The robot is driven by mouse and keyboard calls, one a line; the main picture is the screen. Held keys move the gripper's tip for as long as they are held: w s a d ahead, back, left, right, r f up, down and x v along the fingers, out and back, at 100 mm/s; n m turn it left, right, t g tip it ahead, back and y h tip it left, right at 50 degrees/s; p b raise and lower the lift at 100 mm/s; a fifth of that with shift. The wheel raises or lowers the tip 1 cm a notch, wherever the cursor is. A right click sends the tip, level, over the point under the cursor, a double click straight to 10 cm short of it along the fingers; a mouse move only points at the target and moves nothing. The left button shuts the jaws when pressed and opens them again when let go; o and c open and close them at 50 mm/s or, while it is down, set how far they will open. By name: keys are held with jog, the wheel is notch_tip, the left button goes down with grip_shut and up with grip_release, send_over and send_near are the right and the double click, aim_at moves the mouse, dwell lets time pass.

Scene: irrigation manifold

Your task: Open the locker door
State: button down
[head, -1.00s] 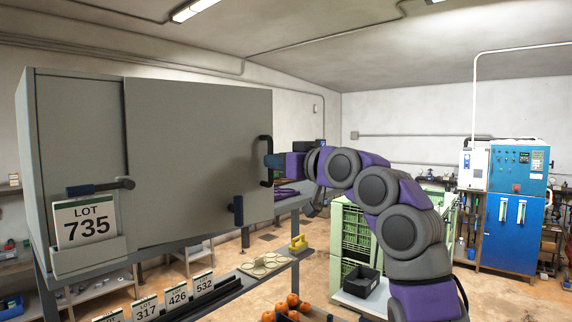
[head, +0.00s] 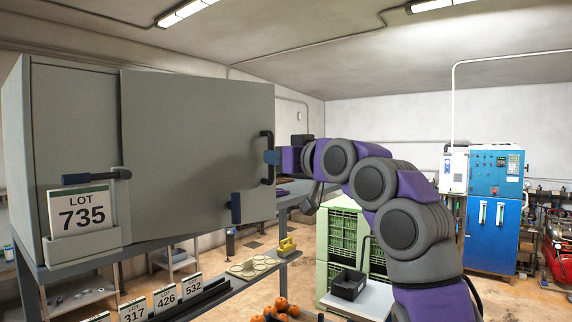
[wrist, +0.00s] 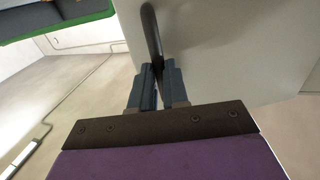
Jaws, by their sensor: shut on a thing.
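The grey locker (head: 75,137) stands at the left in the head view. Its wide grey door (head: 195,150) has a black vertical bar handle (head: 267,158) near its right edge. My gripper (head: 270,157) reaches the handle from the right. In the wrist view, the two blue-grey fingers of my gripper (wrist: 159,78) are closed around the dark handle bar (wrist: 151,35). The door face (wrist: 235,50) fills the upper right of that view.
A lot 735 card (head: 80,212) sits in a holder on the locker's front. Below is a shelf with lot cards and a yellow-handled tool (head: 287,246). Green crates (head: 343,240), a black bin (head: 349,284) and a blue cabinet (head: 494,220) stand to the right.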

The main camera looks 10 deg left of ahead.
jog(key=shift+m+t+h, duration=0.7)
jog(key=shift+h, duration=0.2)
jog(key=s+b, duration=0.2)
jog(key=b, duration=0.1)
jog(key=s+b, duration=0.1)
jog(key=s, duration=0.1)
jog(key=shift+d+b, duration=0.35)
jog(key=shift+s+d+r+m+t+h+b, duration=0.1)
jog(key=shift+s+d+m+t+h+b, duration=0.15)
jog(key=shift+s+b, duration=0.4)
jog(key=shift+s+d+m+t+h+b, duration=0.15)
jog(key=shift+s+m+h+b, duration=0.2)
jog(key=shift+s+b, duration=0.25)
dwell(0.4)
jog(key=c, duration=1.6)
grip_release()
jog(key=o, duration=0.4)
jog(key=shift+s+a, duration=0.15)
jog(key=shift+a, duration=0.25)
jog(key=shift+d, duration=0.35)
